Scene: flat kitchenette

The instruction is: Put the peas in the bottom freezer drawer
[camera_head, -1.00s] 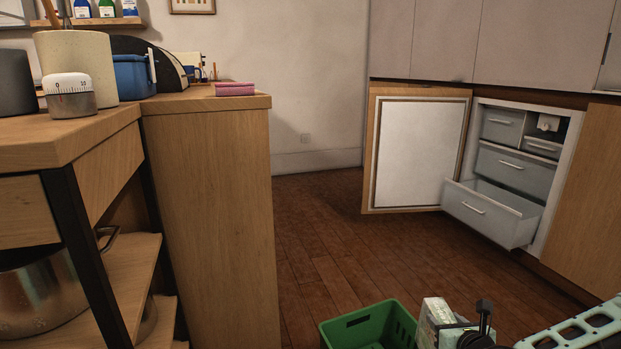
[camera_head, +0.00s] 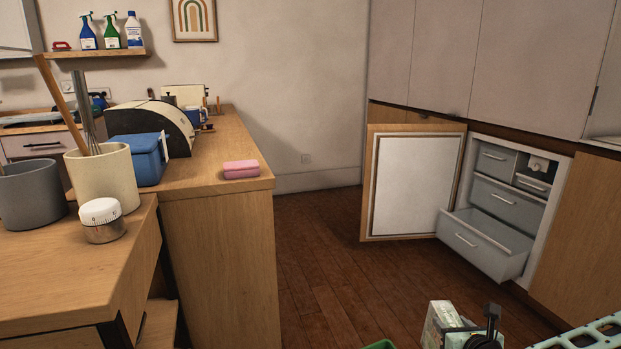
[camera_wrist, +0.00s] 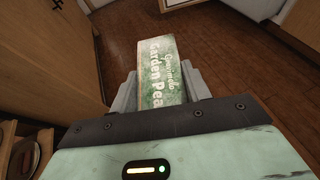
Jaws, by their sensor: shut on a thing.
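The peas are a box (camera_wrist: 163,72) labelled "Garden Peas", held between the two jaws of my gripper (camera_wrist: 164,88) in the wrist view. In the head view the box (camera_head: 440,318) shows at the bottom edge, with my gripper (camera_head: 480,338) partly cut off by the frame. The freezer (camera_head: 512,190) stands with its door (camera_head: 415,185) swung open to the left. Its bottom drawer (camera_head: 485,245) is pulled out, and the part of its inside that I see looks empty. The box is well in front of the drawer, apart from it.
A wooden counter (camera_head: 225,265) stands on the left, with a pink sponge (camera_head: 241,169), a blue box (camera_head: 140,158), a timer (camera_head: 101,220) and utensil pots. A green crate (camera_head: 381,345) barely shows at the bottom. The wooden floor (camera_head: 345,260) toward the freezer is clear.

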